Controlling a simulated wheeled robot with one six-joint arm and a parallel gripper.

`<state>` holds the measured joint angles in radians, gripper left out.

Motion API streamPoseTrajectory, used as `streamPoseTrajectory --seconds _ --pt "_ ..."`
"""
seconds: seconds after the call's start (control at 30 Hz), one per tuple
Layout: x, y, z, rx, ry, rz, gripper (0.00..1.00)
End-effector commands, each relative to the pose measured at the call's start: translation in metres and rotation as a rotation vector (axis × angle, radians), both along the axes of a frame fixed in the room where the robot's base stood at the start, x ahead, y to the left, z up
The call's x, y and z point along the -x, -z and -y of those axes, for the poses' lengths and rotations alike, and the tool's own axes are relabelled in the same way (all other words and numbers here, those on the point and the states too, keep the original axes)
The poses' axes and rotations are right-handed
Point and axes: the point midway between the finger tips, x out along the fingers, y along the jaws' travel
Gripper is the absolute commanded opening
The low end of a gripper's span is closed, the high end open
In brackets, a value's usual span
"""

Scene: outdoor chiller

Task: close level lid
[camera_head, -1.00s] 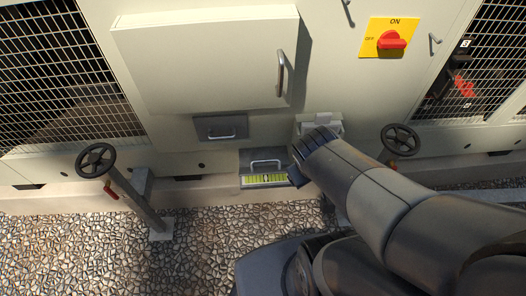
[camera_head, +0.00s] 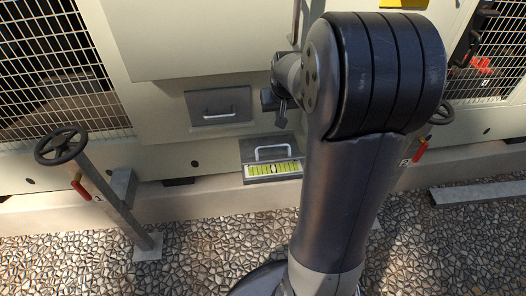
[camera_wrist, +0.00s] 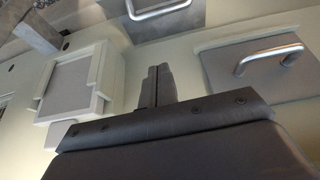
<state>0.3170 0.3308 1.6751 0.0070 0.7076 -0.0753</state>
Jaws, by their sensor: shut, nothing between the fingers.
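The level lid (camera_head: 262,148) is a grey plate with a bright bar handle (camera_head: 271,152), low on the cabinet. It stands open, with a yellow-green level vial (camera_head: 272,170) exposed below it. In the wrist view the lid (camera_wrist: 150,28) and its handle show at the top edge, cut off. My gripper (camera_head: 281,122) is just above and right of the lid in the head view, apart from it and partly hidden by my arm. In the wrist view my gripper (camera_wrist: 158,72) has its fingers together and empty, between the lid and the cabinet face.
A grey panel with a handle (camera_head: 219,106) is above left of the lid; it also shows in the wrist view (camera_wrist: 262,75). A pale box (camera_wrist: 72,85) projects at the wrist view's left. A handwheel on a post (camera_head: 62,146) stands left. Gravel (camera_head: 205,255) lies in front.

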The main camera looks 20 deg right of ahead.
Motion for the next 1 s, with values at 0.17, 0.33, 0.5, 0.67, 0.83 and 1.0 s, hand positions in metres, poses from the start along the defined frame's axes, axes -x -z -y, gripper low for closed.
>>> streamPoseTrajectory --seconds 0.17,0.33,0.5,0.67,0.83,1.0 --pt "-0.017 0.022 0.014 -0.024 0.033 0.018 0.00" --pt "-0.023 0.029 0.017 -0.029 0.039 0.021 0.00" --pt "-0.033 0.056 0.020 -0.030 0.039 0.018 0.00" --pt "-0.047 0.089 0.024 -0.029 0.038 0.017 0.00" --pt "-0.062 0.120 0.028 -0.029 0.038 0.019 0.00" --pt "-0.041 0.130 0.021 -0.027 0.038 0.021 0.00"
